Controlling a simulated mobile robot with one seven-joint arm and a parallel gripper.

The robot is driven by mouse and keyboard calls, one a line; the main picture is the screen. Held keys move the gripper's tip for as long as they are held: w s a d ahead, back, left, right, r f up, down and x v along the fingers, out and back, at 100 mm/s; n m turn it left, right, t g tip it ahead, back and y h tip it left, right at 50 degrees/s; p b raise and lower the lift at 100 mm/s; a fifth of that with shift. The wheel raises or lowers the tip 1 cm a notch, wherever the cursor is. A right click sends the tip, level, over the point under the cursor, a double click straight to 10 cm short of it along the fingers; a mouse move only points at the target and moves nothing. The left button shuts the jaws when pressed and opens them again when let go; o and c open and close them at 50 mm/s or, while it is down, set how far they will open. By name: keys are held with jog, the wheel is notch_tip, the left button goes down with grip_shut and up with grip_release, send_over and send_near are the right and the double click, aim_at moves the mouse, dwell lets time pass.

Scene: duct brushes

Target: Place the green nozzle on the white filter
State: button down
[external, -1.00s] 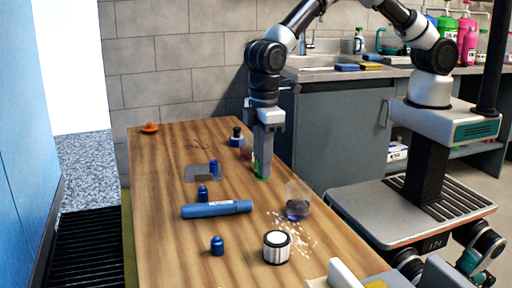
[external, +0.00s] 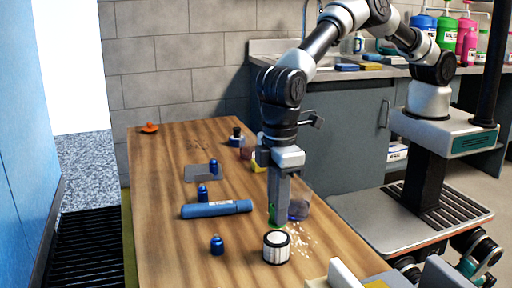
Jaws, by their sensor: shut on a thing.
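My gripper (external: 277,216) points straight down over the wooden table and is shut on the green nozzle (external: 272,213). Only a thin green part of the nozzle shows beside the fingers; the rest is hidden. The white filter (external: 276,248) is a short white cylinder with dark bands, standing upright on the table just in front of the gripper. The nozzle is close behind the filter in the picture; I cannot tell its exact height above the table.
A clear cup with blue in it (external: 299,208) stands right beside the gripper. Pale crumbs (external: 301,240) lie right of the filter. The wooden table (external: 165,255) is clear at front left.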

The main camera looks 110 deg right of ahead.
jog(key=shift+f, duration=1.7)
jog(key=shift+f+b, duration=0.1)
jog(key=shift+b, duration=0.2)
jog(key=shift+f, duration=0.15)
jog(key=c, duration=1.5)
grip_release()
jog(key=shift+c, duration=0.2)
